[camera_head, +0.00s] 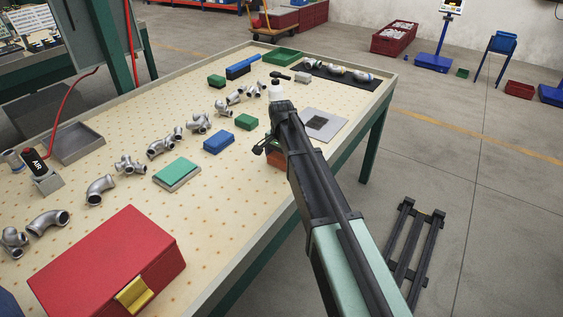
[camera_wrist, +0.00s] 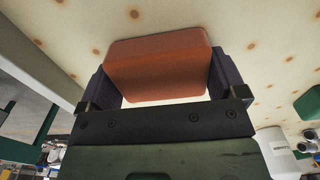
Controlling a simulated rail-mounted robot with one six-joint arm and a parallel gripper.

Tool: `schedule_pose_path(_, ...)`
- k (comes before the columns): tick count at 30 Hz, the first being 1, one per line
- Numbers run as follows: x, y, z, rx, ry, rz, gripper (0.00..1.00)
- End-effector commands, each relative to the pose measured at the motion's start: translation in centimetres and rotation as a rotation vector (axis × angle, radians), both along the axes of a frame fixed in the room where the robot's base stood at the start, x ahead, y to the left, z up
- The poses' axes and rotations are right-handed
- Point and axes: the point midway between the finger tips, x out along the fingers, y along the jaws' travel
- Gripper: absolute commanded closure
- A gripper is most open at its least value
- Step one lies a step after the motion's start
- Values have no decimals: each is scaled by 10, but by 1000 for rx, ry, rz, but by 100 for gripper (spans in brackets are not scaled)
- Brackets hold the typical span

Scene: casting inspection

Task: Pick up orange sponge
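The orange sponge (camera_wrist: 158,66) is a block with rounded corners. It fills the space between the two fingers of my gripper (camera_wrist: 165,82) in the wrist view, with a finger against each side and no clear gap. In the head view my gripper (camera_head: 272,143) is over the right long side of the perforated table, and part of the sponge (camera_head: 277,158) shows below it. The arm hides the rest of the sponge. I cannot tell whether the sponge touches the tabletop.
A blue block (camera_head: 218,142), a green block (camera_head: 245,121) and a teal sponge on a grey block (camera_head: 177,172) lie left of my gripper. A grey plate (camera_head: 335,131) lies to its right. A white bottle (camera_head: 275,90) stands behind. A red box (camera_head: 105,262) is in front.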

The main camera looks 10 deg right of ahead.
Motion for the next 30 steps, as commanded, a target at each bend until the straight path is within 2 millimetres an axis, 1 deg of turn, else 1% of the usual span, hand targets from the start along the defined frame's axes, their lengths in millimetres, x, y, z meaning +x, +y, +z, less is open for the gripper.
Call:
schedule_pose_path(1, 0, 0, 0, 0, 0, 0, 31)
schedule_pose_path(2, 0, 0, 0, 0, 0, 0, 33)
schedule_pose_path(8, 0, 0, 0, 0, 0, 0, 33)
schedule_pose_path(11, 0, 0, 4, 0, 0, 0, 33)
schedule_pose_path(14, 0, 0, 12, 0, 0, 0, 33)
schedule_pose_path(17, 0, 0, 25, 0, 0, 0, 33)
schedule_pose_path(20, 0, 0, 48, 0, 0, 0, 33)
schedule_pose_path(23, 0, 0, 79, 0, 0, 0, 33)
schedule_pose_path(27, 0, 0, 134, 0, 0, 0, 33)
schedule_pose_path(30, 0, 0, 167, 0, 0, 0, 33)
